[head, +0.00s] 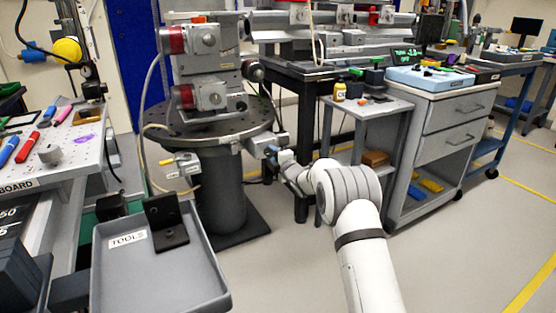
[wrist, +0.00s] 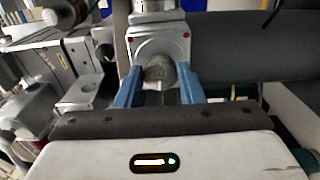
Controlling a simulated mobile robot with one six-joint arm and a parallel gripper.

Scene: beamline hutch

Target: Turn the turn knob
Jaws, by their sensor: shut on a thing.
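The turn knob (wrist: 158,68) is a grey ribbed knob on the front of a light grey housing (wrist: 152,47) with small red dots, in the wrist view. My gripper (wrist: 160,76) has its two blue fingers on either side of the knob and is shut on it. In the head view my gripper (head: 272,152) is at the right edge of the round dark stage table (head: 205,128). The knob itself is too small and covered to make out there.
A motor stack (head: 210,65) with red-ended units stands on the round table. A tray labelled TOOLS (head: 190,281) is at lower left. The floor at right is clear.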

